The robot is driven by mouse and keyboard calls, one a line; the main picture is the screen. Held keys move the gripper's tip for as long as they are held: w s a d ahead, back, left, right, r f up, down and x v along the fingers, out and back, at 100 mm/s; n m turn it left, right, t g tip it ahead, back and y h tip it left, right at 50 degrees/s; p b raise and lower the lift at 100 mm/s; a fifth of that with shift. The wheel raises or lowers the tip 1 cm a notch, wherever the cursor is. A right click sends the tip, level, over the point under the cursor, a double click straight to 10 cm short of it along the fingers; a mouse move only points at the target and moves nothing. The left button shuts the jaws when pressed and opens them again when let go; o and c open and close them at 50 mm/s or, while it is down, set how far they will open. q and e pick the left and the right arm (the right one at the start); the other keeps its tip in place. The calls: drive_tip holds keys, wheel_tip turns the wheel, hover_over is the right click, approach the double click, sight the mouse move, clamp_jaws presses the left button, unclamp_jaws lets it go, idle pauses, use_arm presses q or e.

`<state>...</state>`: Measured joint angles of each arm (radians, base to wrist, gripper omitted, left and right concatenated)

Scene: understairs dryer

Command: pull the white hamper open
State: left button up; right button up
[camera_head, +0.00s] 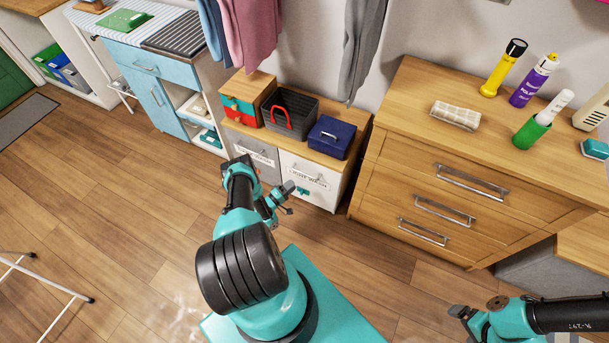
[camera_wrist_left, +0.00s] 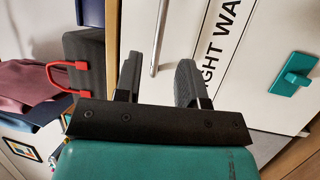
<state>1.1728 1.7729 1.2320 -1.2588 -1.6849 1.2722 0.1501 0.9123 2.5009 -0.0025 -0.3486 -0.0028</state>
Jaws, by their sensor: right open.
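The white hamper (camera_head: 322,196) stands under the wooden counter, with a bar handle and a "LIGHT WASH" label on its front. The left wrist view shows its white front (camera_wrist_left: 250,25), the upright metal handle (camera_wrist_left: 161,30) and part of the label. A teal piece (camera_wrist_left: 294,74) sits on the front below the label. My left gripper (camera_head: 287,198) is in front of the hamper. In the left wrist view my left gripper (camera_wrist_left: 157,78) has its fingers apart, with the handle lined up between them; contact cannot be told. My right gripper (camera_head: 462,312) is open and empty at lower right, away from the hamper.
A grey hamper (camera_head: 254,151) adjoins on the left. A dark crate with a red handle (camera_head: 301,106) and a blue box (camera_head: 328,139) stand on the counter above. A wooden drawer chest (camera_head: 400,186) stands close on the right. The floor in front is clear.

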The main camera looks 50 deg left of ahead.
sight(305, 174)
use_arm(q)
drive_tip(key=w, duration=0.3)
drive_tip(key=w+r, duration=0.1)
drive_tip(key=w, duration=0.4)
drive_tip(key=shift+w+d+r, duration=0.2)
drive_tip(key=shift+w+r, duration=0.1)
drive_tip(key=shift+w, duration=0.1)
clamp_jaws()
